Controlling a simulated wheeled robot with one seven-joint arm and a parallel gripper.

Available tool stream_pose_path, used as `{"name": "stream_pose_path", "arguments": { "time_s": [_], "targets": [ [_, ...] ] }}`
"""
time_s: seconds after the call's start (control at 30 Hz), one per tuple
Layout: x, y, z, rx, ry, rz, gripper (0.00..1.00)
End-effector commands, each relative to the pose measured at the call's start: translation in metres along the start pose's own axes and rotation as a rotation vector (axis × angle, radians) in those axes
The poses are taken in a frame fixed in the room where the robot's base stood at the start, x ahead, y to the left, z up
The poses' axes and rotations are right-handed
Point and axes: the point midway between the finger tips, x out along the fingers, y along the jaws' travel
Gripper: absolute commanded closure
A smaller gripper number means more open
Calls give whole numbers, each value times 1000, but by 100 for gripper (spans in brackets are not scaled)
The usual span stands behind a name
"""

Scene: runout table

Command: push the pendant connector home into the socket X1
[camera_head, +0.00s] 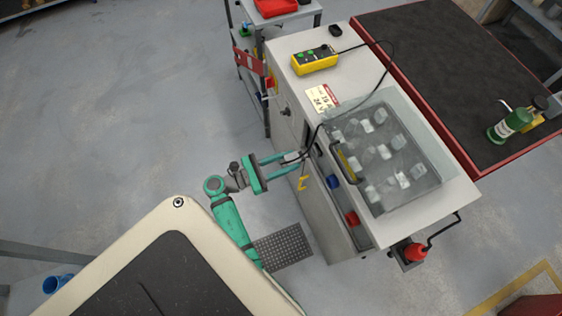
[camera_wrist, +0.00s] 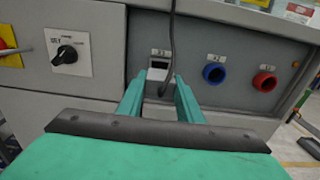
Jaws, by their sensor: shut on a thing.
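My gripper (camera_head: 296,160) is shut on the pendant connector (camera_head: 291,156), a small grey block at the front face of the machine cabinet. A black cable runs from it up to the yellow pendant (camera_head: 315,60) on the cabinet top. In the wrist view, my gripper's fingers (camera_wrist: 160,84) point at the cabinet panel, just below a small white label (camera_wrist: 160,52) at the socket X1 place. A pale block shows between the fingertips, and the cable hangs across it. The socket opening is hidden, so I cannot tell how far the connector is in.
Right of the fingers are a blue round socket (camera_wrist: 214,70) and a red one (camera_wrist: 264,80). A rotary switch (camera_wrist: 67,54) is on the left. A clear cover (camera_head: 385,150) with a dark handle lies over parts on the cabinet top. The floor left is clear.

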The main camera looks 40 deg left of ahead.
Motion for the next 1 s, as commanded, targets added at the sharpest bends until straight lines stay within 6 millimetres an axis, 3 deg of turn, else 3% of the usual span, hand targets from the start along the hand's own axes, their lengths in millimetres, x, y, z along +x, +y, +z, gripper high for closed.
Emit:
{"name": "stream_pose_path", "arguments": {
  "time_s": [0.4, 1.0],
  "targets": [
    [25, 0, 0, 0, 0, 0, 91],
    [27, 0, 0, 0, 0, 0, 91]
  ]
}}
